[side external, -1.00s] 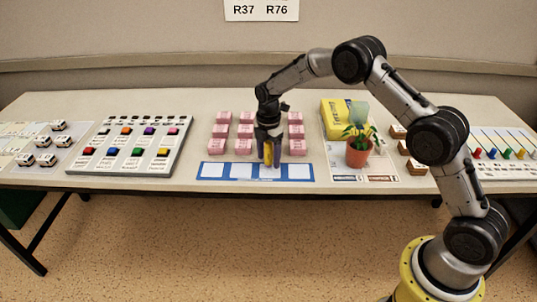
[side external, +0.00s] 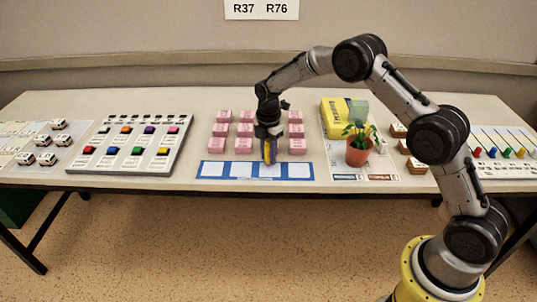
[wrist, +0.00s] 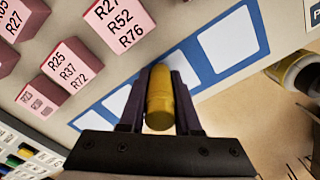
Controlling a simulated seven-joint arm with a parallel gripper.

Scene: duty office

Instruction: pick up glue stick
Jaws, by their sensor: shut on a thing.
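The glue stick looks like a yellow cylinder (wrist: 160,97) in the wrist view, and it also shows as a narrow yellow shape (side external: 270,149) in the side view. My gripper (wrist: 160,88) is shut on it, with one dark finger on each side. In the side view my gripper (side external: 268,157) points down just behind the blue strip with white squares (side external: 206,170). The fingers hide part of the stick. I cannot tell whether its lower end touches the table.
Pink labelled blocks (side external: 221,131) stand close behind and beside my gripper. A grey tray of coloured pieces (side external: 84,167) lies to the left. A potted plant (side external: 358,153) and a yellow pack (side external: 337,115) stand to the right. The table's front edge is near.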

